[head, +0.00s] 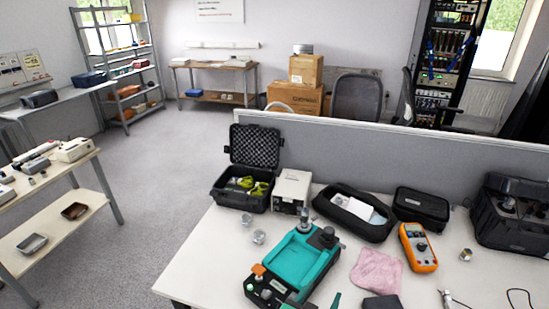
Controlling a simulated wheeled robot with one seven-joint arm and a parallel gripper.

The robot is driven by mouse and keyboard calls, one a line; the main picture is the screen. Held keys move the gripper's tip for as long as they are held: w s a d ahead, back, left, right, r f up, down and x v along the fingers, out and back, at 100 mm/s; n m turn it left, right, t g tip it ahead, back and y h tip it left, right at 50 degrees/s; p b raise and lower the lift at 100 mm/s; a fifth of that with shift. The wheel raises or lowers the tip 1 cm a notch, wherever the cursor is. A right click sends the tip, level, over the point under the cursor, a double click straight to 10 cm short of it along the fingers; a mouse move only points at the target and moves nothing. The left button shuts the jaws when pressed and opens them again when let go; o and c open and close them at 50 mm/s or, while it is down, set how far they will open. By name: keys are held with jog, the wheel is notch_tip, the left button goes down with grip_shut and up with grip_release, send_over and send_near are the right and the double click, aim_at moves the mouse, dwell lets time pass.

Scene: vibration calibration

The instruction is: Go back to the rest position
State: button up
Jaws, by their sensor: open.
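My gripper is not in view, and no part of my arm is clear in the head view. A teal and black calibration device (295,262) stands on the white table (205,262) at the front middle. It has an orange knob at its left front and a metal post at its back. Two small metal cylinders stand on the table to its left, one of them here (259,237). Another small metal cylinder (466,255) stands to the right.
An open black case (240,190), a white box (291,190), a black pouch (355,211), an orange multimeter (418,247), and a pink cloth (377,270) crowd the table. A grey partition (400,160) borders its back. Clear floor (175,175) lies to the left.

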jog(key=s+a+f+n+t+y, duration=0.1)
jog(key=s+a+f+n+y, duration=0.1)
jog(key=s+a+f, duration=0.45)
jog(key=s+a+f+n+t+y, duration=0.1)
jog(key=s+a+f+n+y, duration=0.2)
jog(key=s, duration=0.6)
jog(key=s+a+r+y, duration=0.1)
jog(key=s+r, duration=0.1)
jog(key=s, duration=0.7)
jog(key=s+a+r+n+t, duration=0.1)
jog(key=s+a+r, duration=0.1)
jog(key=s, duration=0.7)
jog(key=shift+a+r+t+y, duration=0.3)
jog(key=shift+r+y, duration=0.1)
jog(key=shift+r, duration=0.1)
